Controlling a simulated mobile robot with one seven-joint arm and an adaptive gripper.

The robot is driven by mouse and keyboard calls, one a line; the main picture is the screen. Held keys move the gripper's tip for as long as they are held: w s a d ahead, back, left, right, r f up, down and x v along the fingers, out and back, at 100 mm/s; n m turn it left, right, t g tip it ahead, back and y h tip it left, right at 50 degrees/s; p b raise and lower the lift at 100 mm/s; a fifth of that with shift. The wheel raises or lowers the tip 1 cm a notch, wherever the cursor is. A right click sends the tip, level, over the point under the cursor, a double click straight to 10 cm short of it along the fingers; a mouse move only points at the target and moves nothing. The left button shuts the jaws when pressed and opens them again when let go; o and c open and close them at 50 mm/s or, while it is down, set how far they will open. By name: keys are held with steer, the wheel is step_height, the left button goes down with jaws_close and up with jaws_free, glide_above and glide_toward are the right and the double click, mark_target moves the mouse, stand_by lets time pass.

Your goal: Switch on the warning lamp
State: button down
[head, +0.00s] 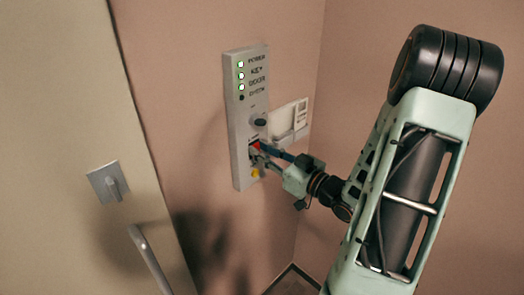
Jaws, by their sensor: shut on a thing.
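A tall grey control panel (241,160) is mounted on the pink wall. Below is a dark round knob (260,122). A small red part (256,144) shows lower on the panel. My gripper (256,152) reaches in from the right and is shut on this red part, its fingers hiding much of it. A yellow button (256,173) sits just below the fingers. I cannot identify the warning lamp.
A white holder (289,121) with a card-like sheet is fixed to the wall right of the panel, close above my gripper. A beige door (75,120) stands at left with a latch plate (108,183) and a bar handle (150,258). The wall corner is right of the panel.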

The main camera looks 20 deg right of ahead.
steer(key=f+t+b, duration=0.1)
steer(key=t+b, duration=0.1)
steer(key=b, duration=0.5)
steer(key=shift+s+y, duration=0.1)
steer(key=shift+y, duration=0.3)
steer(key=shift+t+b, duration=0.4)
steer(key=shift+r, duration=0.15)
steer(key=c, duration=1.7)
jaws_free()
steer(key=v, duration=1.2)
steer(key=shift+d, duration=0.1)
